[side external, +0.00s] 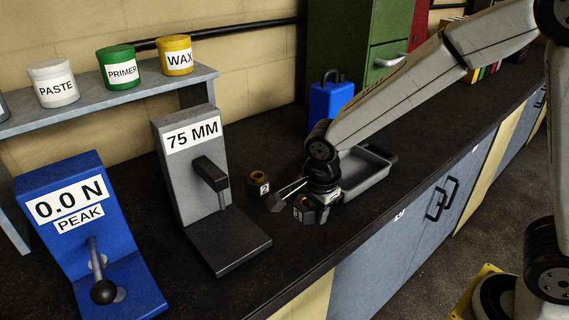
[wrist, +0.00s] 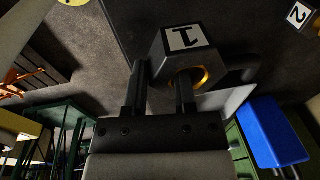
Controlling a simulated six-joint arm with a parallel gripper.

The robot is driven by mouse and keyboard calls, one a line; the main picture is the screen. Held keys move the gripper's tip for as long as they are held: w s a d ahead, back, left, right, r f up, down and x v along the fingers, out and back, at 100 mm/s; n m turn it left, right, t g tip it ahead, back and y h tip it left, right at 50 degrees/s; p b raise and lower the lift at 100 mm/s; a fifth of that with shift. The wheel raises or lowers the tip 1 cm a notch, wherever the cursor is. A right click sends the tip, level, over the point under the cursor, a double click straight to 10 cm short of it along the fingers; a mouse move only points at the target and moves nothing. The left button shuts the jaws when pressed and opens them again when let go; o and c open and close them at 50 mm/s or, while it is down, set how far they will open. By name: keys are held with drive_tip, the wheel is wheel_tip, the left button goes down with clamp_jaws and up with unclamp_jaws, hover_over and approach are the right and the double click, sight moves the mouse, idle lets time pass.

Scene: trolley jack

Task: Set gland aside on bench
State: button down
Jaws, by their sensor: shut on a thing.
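A dark, faceted gland (wrist: 205,62) with a white label marked 1 and an orange ring in its opening is at my fingertips in the wrist view. My gripper (wrist: 161,78) is shut on it; one finger passes in front of the ringed opening. In the side view the gland (side external: 309,211) is low over the bench top, close to its front edge, under my gripper (side external: 318,196). Whether it touches the bench (side external: 345,222) cannot be told. A second dark part marked 2 (side external: 258,182), with an orange-brown top, stands on the bench behind and left of it.
A grey tray (side external: 372,178) lies just right of my gripper. A blue can (side external: 328,101) stands behind. A grey 75 MM stand (side external: 186,160) and a blue 0.0 N gauge (side external: 62,215) are at left.

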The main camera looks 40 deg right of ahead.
sight(304, 234)
drive_tip(key=shift+w+a+f, duration=0.2)
drive_tip(key=shift+w+f, duration=0.95)
drive_tip(key=shift+f, duration=0.1)
drive_tip(key=shift+f, duration=0.1)
drive_tip(key=shift+w+f, duration=0.15)
drive_tip(key=shift+f, duration=0.05)
drive_tip(key=shift+w+f, duration=0.1)
drive_tip(key=shift+f, duration=1.45)
drive_tip(key=shift+f, duration=0.15)
drive_tip(key=shift+c, duration=2.1)
unclamp_jaws()
